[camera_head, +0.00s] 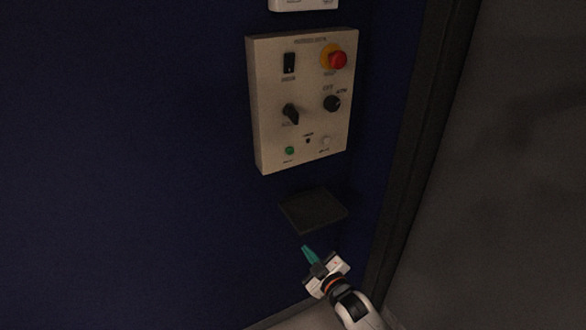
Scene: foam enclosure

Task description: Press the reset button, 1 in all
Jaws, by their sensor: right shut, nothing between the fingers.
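A pale control panel (270,105) is mounted on the dark blue wall. Along its bottom it has a green button (289,150) at left and a pale round button (325,141) at right; their labels are too small to read. Above them are a black rotary handle (291,114), a black knob (332,103), a black rocker switch (289,63) and a red button on a yellow base (338,59). My right gripper (307,252) is below the panel, apart from it, with its teal fingers shut and empty, pointing up and left. My left gripper is not in view.
A dark square plate (313,210) sits between the panel and my right gripper. A white box (303,4) is cut off at the top. A dark vertical edge (415,150) and a grey surface (500,160) are at right. The wall left of the panel is clear.

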